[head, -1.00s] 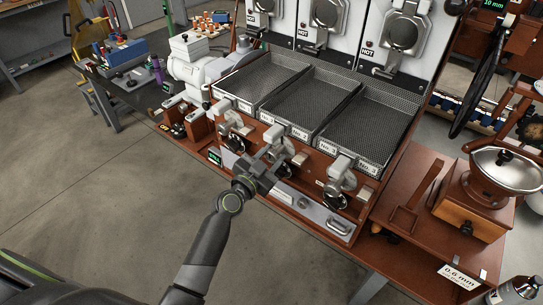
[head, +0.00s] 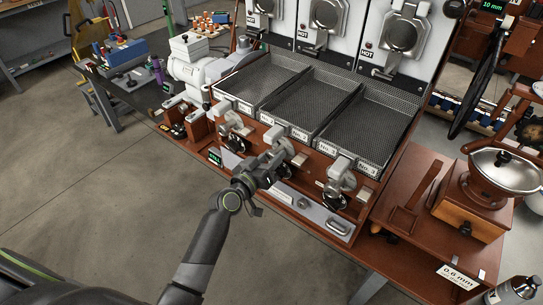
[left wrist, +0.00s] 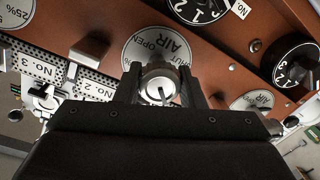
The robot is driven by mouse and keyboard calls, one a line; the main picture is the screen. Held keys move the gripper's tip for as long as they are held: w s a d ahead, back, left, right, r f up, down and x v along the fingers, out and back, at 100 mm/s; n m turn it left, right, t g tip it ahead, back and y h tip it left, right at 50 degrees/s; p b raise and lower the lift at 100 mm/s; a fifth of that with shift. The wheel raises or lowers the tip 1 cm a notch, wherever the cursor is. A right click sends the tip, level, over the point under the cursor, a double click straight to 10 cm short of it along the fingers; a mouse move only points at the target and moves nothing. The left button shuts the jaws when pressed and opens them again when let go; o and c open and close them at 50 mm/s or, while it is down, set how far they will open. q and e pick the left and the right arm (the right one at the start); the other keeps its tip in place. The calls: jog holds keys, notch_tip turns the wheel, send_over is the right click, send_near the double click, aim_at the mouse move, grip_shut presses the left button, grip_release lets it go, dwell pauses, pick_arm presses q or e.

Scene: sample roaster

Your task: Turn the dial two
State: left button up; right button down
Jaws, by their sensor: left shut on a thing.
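My left gripper (head: 276,162) is at the front of the roaster bench, below the middle tray. In the left wrist view, its two fingers (left wrist: 160,84) are shut on a round silver knob (left wrist: 158,92) with a dark line across its face. Behind the knob is a white disc (left wrist: 155,42) marked AIR, OPEN and SHUT, partly covered by the fingers. Two black numbered dials show in the left wrist view, one at the top edge (left wrist: 200,8) and one at the right (left wrist: 294,64). My right gripper is out of view.
Wire-mesh trays labelled No. 2 (head: 318,103) and No. 3 (head: 372,128) stand above the front panel. A silver knob (head: 341,177) sits to the right of my gripper. A grinder (head: 470,207) stands further right. The floor at left is open.

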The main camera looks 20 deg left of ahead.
pick_arm(q)
jog(key=n+p, duration=0.1)
jog(key=n, duration=0.6)
jog(key=shift+h, duration=0.3)
jog(key=n, duration=0.3)
jog(key=shift+g+h+p, duration=0.3)
jog(key=shift+n, duration=2)
jog(key=shift+r, duration=0.1)
jog(key=o, duration=1)
jog(key=shift+c, duration=0.2)
jog(key=shift+s, duration=0.15)
jog(key=shift+s+a, duration=0.2)
jog(key=shift+s, duration=0.15)
jog(key=b+v, duration=0.2)
jog(key=v, duration=1.4)
jog(key=shift+s+a+b, duration=0.15)
jog(key=shift+b, duration=0.25)
